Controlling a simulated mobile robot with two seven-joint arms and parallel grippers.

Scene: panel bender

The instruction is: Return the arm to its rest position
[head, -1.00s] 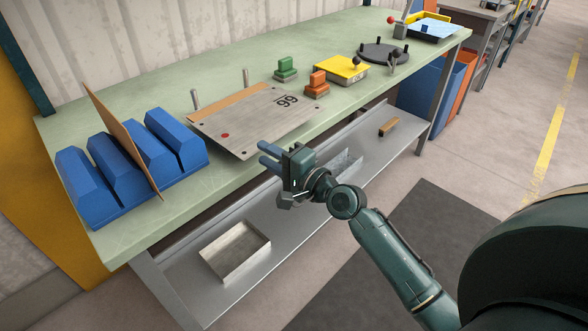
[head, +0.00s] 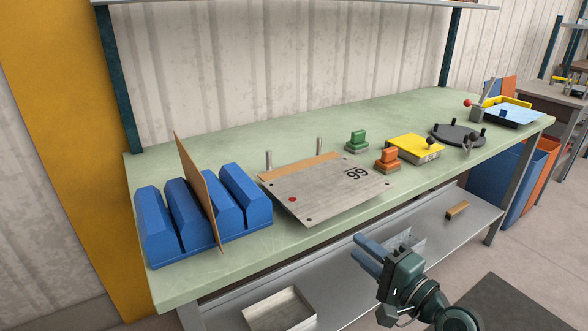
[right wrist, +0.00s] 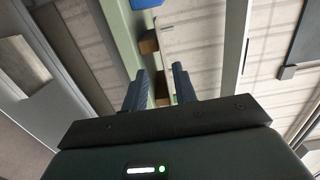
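My right gripper (head: 358,248) is in front of the green workbench (head: 200,276), out over the lower shelf, with its two blue-grey fingers pointing toward the bench. In the right wrist view its fingers (right wrist: 160,84) stand apart with nothing between them, so it is open and empty. My left gripper is in neither view.
Blue blocks (head: 158,228) with a brown upright panel (head: 197,190) stand on the bench's left. Green (head: 357,141) and orange (head: 387,160) stamp-like pieces, a yellow box (head: 414,147) and a dark round fixture (head: 458,132) stand right. A metal tray (head: 282,308) lies on the lower shelf.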

